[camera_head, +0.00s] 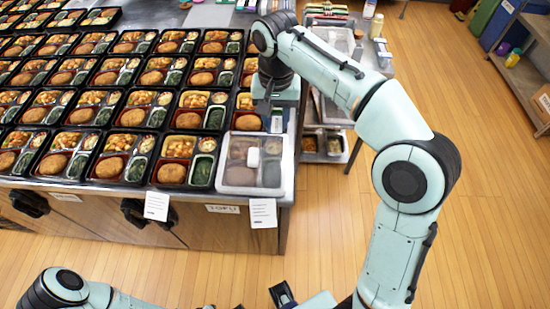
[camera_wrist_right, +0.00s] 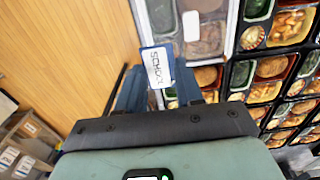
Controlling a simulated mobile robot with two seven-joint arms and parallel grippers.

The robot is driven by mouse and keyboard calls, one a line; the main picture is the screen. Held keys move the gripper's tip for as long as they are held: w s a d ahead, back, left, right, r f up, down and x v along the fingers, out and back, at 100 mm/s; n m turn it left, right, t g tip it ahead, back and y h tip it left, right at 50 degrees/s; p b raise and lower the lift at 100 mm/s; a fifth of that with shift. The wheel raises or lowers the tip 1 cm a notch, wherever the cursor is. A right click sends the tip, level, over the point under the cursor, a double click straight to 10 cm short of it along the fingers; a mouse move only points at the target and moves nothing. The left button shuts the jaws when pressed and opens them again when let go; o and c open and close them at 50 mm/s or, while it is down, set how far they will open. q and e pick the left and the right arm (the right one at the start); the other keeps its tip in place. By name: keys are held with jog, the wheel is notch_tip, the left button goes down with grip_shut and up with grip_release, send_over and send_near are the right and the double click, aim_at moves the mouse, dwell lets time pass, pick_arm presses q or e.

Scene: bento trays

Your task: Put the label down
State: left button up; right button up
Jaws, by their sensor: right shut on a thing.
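My right gripper (camera_head: 265,105) is above the right edge of the table, just beyond the lidded tray. In the right wrist view its two fingers (camera_wrist_right: 158,88) are shut on a small white label with a blue border (camera_wrist_right: 158,68). The label carries dark printed letters that look like "SCHOOL". In the head view the label (camera_head: 277,123) shows small beside the fingers. The lidded bento tray (camera_head: 285,180) has a clear, whitish cover and a small white patch on top. My left gripper is out of view; only part of that arm shows at the lower left.
Rows of open black bento trays (camera_head: 150,135) fill the table to the left. Paper slips (camera_head: 157,206) (camera_head: 263,213) and a "TOFU" sign (camera_head: 222,209) hang at the front edge. A cart with containers (camera_head: 325,148) stands right of the table.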

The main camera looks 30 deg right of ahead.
jog(key=b, duration=0.2)
send_over(276, 161)
notch_tip(276, 161, down, 10)
jog(key=shift+w, duration=0.1)
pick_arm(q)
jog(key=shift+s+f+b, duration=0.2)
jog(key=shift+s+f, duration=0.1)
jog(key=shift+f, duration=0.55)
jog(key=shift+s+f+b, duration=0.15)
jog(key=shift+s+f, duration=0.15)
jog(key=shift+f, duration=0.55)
pick_arm(e)
jog(key=shift+f, duration=2.5)
jog(key=shift+f, duration=0.3)
jog(key=o, duration=1)
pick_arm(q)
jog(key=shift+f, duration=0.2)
pick_arm(e)
jog(key=shift+f, duration=0.1)
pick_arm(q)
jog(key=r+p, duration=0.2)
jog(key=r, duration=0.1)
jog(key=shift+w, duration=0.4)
pick_arm(e)
notch_tip(276, 161, up, 13)
jog(key=shift+f, duration=0.1)
